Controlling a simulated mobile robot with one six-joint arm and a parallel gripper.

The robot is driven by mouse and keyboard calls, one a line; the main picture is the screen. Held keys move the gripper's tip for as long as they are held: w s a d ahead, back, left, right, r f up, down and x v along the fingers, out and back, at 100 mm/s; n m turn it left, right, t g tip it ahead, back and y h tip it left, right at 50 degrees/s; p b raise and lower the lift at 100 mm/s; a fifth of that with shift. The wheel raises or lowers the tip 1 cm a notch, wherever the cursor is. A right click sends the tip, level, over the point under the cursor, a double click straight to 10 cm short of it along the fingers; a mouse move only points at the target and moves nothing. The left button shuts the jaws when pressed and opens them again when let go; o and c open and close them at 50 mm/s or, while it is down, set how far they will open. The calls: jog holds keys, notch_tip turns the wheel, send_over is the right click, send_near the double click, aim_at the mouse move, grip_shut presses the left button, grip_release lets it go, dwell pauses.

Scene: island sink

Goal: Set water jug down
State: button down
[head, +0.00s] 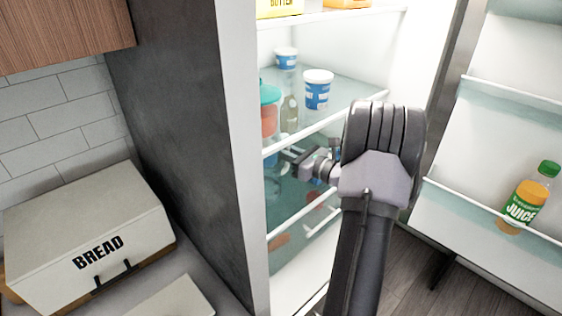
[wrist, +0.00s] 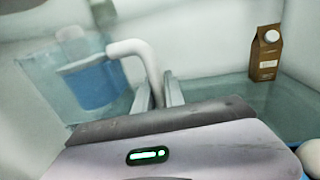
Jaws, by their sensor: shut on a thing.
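The water jug (wrist: 98,84) is at the left of the wrist view, a clear vessel with blue water and a white handle (wrist: 140,50). My gripper (wrist: 160,92) is shut on the handle, its two fingers either side of the lower part. In the head view my gripper (head: 300,165) reaches into the open fridge beneath a glass shelf. I cannot make out the jug clearly there; the fridge's side wall and the shelf obscure that area. I cannot tell whether the jug's base touches the shelf below.
A brown carton (wrist: 265,52) stands at the right on a glass shelf (wrist: 215,90). Blue-and-white cups (head: 317,90) and a teal-lidded container (head: 269,108) are on the shelf above my gripper. The open fridge door (head: 480,215) holds a juice bottle (head: 528,195).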

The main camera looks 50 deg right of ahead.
notch_tip(320, 180, down, 3)
jog(key=shift+b, duration=0.55)
jog(key=c, duration=1.8)
grip_release()
jog(key=shift+f, duration=0.2)
jog(key=shift+c, duration=0.2)
jog(key=o, duration=0.4)
jog(key=shift+o, duration=0.2)
jog(key=shift+r, duration=0.15)
